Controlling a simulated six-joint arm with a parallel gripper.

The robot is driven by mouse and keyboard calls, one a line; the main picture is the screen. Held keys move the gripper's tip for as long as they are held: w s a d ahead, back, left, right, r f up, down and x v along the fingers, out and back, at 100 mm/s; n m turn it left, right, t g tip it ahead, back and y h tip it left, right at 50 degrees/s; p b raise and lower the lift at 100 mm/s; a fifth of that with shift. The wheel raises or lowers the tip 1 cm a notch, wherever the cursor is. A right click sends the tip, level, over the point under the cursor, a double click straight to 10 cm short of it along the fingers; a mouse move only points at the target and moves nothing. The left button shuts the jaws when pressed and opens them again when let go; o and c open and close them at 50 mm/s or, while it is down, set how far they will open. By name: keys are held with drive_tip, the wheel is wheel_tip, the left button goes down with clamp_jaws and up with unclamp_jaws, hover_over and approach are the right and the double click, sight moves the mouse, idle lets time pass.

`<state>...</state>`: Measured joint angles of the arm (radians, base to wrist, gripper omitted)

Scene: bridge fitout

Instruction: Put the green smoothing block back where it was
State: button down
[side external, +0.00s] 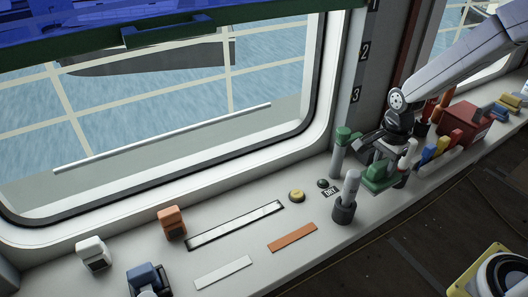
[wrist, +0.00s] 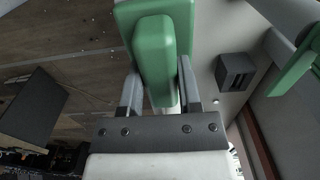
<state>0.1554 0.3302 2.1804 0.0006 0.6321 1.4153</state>
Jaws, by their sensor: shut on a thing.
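The green smoothing block (side external: 379,176) is a green piece with a raised grip. My gripper (side external: 374,158) is shut on it. In the wrist view my gripper's two fingers (wrist: 158,88) sit on either side of the grip of the green block (wrist: 154,40). In the side view the block is close above or at the white ledge, beside the green-topped cylinder; I cannot tell whether it touches the ledge.
A green-topped grey cylinder (side external: 340,151) stands left of my gripper. A dark cup with a grey stick (side external: 345,205) stands in front. A "DRY" label (side external: 331,192) and yellow puck (side external: 297,196) lie left. A red box (side external: 464,124) stands right, among several coloured items.

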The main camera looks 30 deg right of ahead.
drive_tip(key=shift+w+d+f, duration=0.15)
drive_tip(key=shift+w+f, duration=1.3)
drive_tip(key=shift+f, duration=0.25)
drive_tip(key=shift+f, duration=0.1)
drive_tip(key=shift+w+f, duration=0.2)
drive_tip(key=shift+f, duration=1.55)
drive_tip(key=shift+f, duration=0.15)
drive_tip(key=shift+c, duration=1.4)
unclamp_jaws()
wheel_tip(320, 180, up, 12)
drive_tip(key=shift+r, duration=0.2)
